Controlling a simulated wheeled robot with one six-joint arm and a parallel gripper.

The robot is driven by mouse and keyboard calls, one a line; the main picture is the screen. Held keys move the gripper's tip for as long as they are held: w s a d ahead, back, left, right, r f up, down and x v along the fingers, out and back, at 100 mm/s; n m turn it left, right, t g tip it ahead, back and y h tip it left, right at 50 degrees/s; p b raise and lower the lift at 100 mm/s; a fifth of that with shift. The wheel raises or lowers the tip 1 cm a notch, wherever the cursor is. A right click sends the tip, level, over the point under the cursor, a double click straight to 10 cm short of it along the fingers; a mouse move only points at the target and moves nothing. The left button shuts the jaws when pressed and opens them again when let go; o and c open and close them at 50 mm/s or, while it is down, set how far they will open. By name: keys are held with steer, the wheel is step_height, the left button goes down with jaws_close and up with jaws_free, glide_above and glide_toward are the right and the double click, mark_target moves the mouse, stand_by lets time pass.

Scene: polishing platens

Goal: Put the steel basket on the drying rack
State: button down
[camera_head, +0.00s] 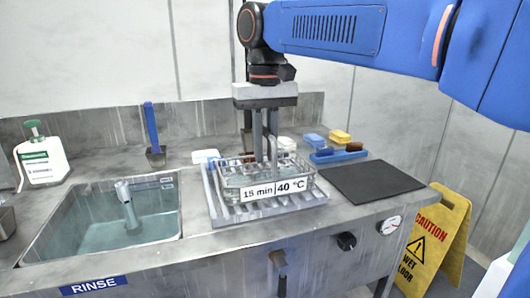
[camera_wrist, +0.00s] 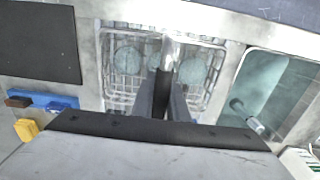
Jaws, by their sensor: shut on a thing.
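The steel basket (camera_head: 232,181) is a wire basket at the drying rack (camera_head: 212,197), a grey slatted tray on the counter right of the sink. A label reading "15 min 40 °C" shows at its front. The basket also shows in the wrist view (camera_wrist: 120,92), with round pale discs (camera_wrist: 192,71) in it. My gripper (camera_head: 265,150) points straight down over the basket and is shut on its upright handle. The basket looks level and over the rack; I cannot tell whether its underside touches the slats. The fingers hide part of the basket's middle.
The sink (camera_head: 70,225) with a tap lies to the left. A dark mat (camera_head: 372,182) lies to the right. A blue tray with brushes (camera_head: 340,155) and sponges stands behind. A white bottle (camera_head: 42,160) stands far left; a yellow wet-floor sign (camera_head: 437,240) stands beside the counter.

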steer(key=shift+f, duration=0.45)
steer(key=shift+f, duration=0.1)
steer(key=c, duration=1.7)
jaws_free()
steer(key=shift+c, duration=0.2)
step_height(320, 180, up, 12)
steer(key=shift+r, duration=0.1)
